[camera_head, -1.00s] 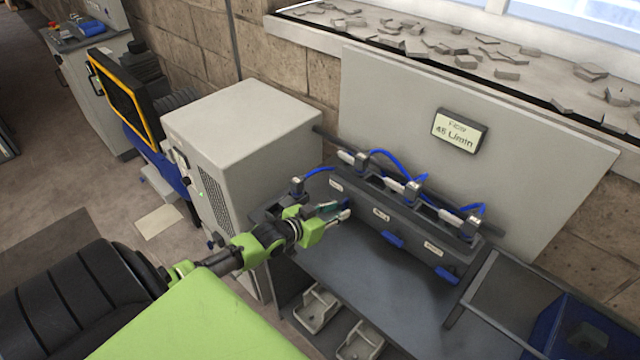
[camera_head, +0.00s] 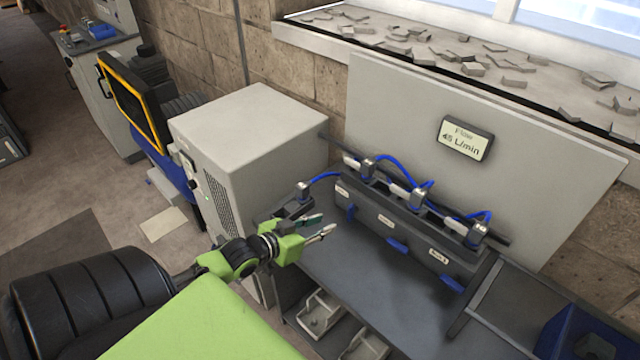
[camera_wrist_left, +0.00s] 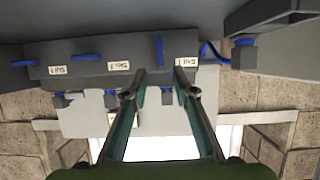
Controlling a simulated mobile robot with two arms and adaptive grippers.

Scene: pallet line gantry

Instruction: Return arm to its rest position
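My left gripper (camera_head: 323,224) is in front of the dark manifold (camera_head: 375,222), near its left end, above the grey bench. In the left wrist view the two fingers of the gripper (camera_wrist_left: 160,78) stand apart with nothing between them. The manifold carries three blue handles. The left handle (camera_head: 350,212) hangs upright, and it shows upright in the wrist view (camera_wrist_left: 160,50). The middle handle (camera_head: 397,245) and the right handle (camera_head: 452,284) lie along the manifold. The fingers are clear of the handles. My right gripper is not in view.
A flow display (camera_head: 465,138) on the back panel reads about 45 L/min. A grey cabinet (camera_head: 250,125) stands left of the bench. A blue bin (camera_head: 590,335) is at the lower right. Trays (camera_head: 320,315) sit below the bench top (camera_head: 375,285), which is clear.

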